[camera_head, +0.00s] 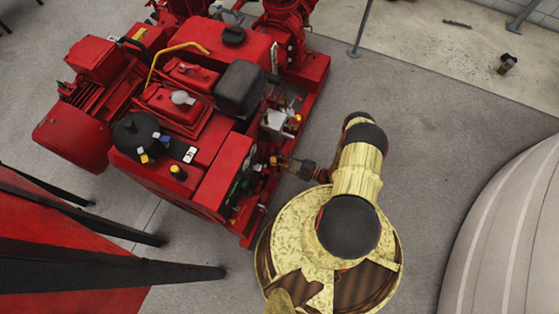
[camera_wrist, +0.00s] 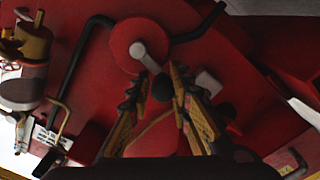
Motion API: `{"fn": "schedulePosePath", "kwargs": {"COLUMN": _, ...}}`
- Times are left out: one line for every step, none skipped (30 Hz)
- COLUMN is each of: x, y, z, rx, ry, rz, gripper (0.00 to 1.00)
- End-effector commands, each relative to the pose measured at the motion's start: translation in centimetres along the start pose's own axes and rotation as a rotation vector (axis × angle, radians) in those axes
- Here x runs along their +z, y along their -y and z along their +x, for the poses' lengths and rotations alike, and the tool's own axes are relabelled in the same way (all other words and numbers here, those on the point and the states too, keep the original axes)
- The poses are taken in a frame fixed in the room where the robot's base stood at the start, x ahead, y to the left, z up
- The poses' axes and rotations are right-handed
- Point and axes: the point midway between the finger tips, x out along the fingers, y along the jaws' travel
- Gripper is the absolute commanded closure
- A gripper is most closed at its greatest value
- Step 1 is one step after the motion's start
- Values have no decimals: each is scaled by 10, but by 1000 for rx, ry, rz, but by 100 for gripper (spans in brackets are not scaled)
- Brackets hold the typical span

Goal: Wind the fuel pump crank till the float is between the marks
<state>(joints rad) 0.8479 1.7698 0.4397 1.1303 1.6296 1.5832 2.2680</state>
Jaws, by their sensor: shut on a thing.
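The crank shows in the wrist view as a red round hub (camera_wrist: 137,42) with a short pale grey arm (camera_wrist: 152,60) running down and right to a dark knob (camera_wrist: 163,88). My gripper (camera_wrist: 161,80) has its two yellow and black fingers on either side of this knob and is shut on it. In the head view my gripper (camera_head: 298,168) reaches the right side of the red pumpset (camera_head: 222,178); the crank is too small or hidden to make out there. I cannot make out the float or its marks in either view.
In the wrist view, black pipes (camera_wrist: 85,50) run beside the hub and a brass-and-brown fitting (camera_wrist: 30,60) stands at left. In the head view, a red, black-legged structure (camera_head: 70,245) is at lower left and a large pale rounded body (camera_head: 515,240) at right. Grey floor (camera_head: 420,130) lies clear between.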

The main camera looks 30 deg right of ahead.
Motion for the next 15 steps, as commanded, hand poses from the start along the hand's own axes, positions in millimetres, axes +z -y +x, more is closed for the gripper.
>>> {"fn": "schedulePosePath", "kwargs": {"x": 2, "y": -4, "z": 0, "rx": 2, "ry": 5, "rz": 19, "gripper": 100}}
{"fn": "schedulePosePath", "kwargs": {"x": 2, "y": -4, "z": 0, "rx": 2, "ry": 5, "rz": 34, "gripper": 100}}
{"fn": "schedulePosePath", "kwargs": {"x": 1, "y": -5, "z": 0, "rx": 2, "ry": 6, "rz": 52, "gripper": 100}}
{"fn": "schedulePosePath", "kwargs": {"x": 1, "y": -5, "z": 0, "rx": 2, "ry": 6, "rz": 67, "gripper": 100}}
{"fn": "schedulePosePath", "kwargs": {"x": 1, "y": -6, "z": 0, "rx": 2, "ry": 6, "rz": 79, "gripper": 100}}
{"fn": "schedulePosePath", "kwargs": {"x": 0, "y": -6, "z": 0, "rx": 2, "ry": 6, "rz": 95, "gripper": 100}}
{"fn": "schedulePosePath", "kwargs": {"x": 0, "y": -6, "z": 0, "rx": 2, "ry": 6, "rz": 106, "gripper": 100}}
{"fn": "schedulePosePath", "kwargs": {"x": 0, "y": -7, "z": 0, "rx": 2, "ry": 6, "rz": 115, "gripper": 100}}
{"fn": "schedulePosePath", "kwargs": {"x": 0, "y": -7, "z": 0, "rx": 2, "ry": 6, "rz": 129, "gripper": 100}}
{"fn": "schedulePosePath", "kwargs": {"x": 0, "y": -7, "z": 0, "rx": 2, "ry": 6, "rz": 137, "gripper": 100}}
{"fn": "schedulePosePath", "kwargs": {"x": -1, "y": -8, "z": 0, "rx": 2, "ry": 6, "rz": 145, "gripper": 100}}
{"fn": "schedulePosePath", "kwargs": {"x": -1, "y": -8, "z": 0, "rx": 2, "ry": 6, "rz": 155, "gripper": 100}}
{"fn": "schedulePosePath", "kwargs": {"x": -1, "y": -8, "z": 0, "rx": 2, "ry": 6, "rz": 161, "gripper": 100}}
{"fn": "schedulePosePath", "kwargs": {"x": -1, "y": -8, "z": 0, "rx": 2, "ry": 6, "rz": 167, "gripper": 100}}
{"fn": "schedulePosePath", "kwargs": {"x": -1, "y": -9, "z": 0, "rx": 2, "ry": 6, "rz": 173, "gripper": 100}}
